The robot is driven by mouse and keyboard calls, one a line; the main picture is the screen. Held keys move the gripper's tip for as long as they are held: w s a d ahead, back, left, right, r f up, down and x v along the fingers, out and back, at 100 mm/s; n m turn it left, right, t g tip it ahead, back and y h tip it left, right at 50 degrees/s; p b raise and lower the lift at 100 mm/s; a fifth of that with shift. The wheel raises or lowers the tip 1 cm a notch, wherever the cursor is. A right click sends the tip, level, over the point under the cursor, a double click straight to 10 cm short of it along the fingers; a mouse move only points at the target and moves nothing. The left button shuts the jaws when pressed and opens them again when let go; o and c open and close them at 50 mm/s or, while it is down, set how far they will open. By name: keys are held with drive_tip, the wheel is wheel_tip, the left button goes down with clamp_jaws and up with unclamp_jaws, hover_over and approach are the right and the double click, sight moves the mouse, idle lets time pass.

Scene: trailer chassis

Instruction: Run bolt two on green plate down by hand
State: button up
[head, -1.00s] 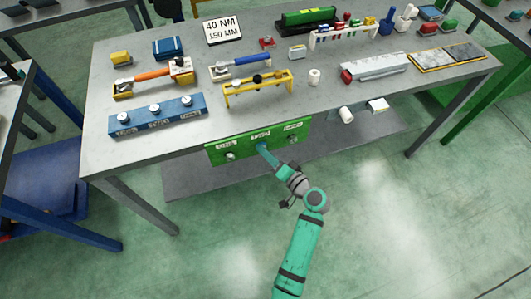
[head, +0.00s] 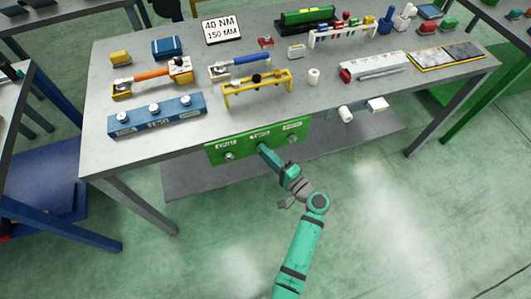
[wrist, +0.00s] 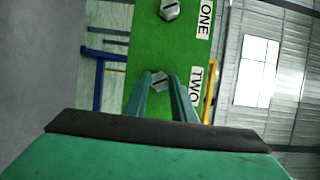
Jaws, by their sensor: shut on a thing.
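The green plate (head: 215,154) hangs upright on the front edge of the bench, with three bolts in a row under white labels. My gripper (head: 262,148) reaches the plate's middle position from the front. In the wrist view my gripper (wrist: 160,80) has its two fingers on either side of the hex head of bolt two (wrist: 158,84), beside the label "TWO", and is shut on it. Bolt one (wrist: 169,9) shows above it, by the label "ONE". The third bolt (head: 292,139) is at the plate's right in the head view. Bolt two's shank is hidden.
The grey bench top (head: 200,138) overhangs the plate. A blue block with several bolts (head: 180,117) and a yellow stand (head: 258,94) sit near its front edge. A lower shelf (head: 330,150) lies beneath. The floor in front is clear.

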drive_tip(key=shift+s+f, duration=0.1)
drive_tip(key=shift+f, duration=0.05)
drive_tip(key=o, duration=1.1)
drive_tip(key=shift+c, duration=0.2)
drive_tip(key=shift+d, duration=0.1)
drive_tip(key=v, duration=1)
drive_tip(key=shift+s+d, duration=0.15)
drive_tip(key=shift+s, duration=0.15)
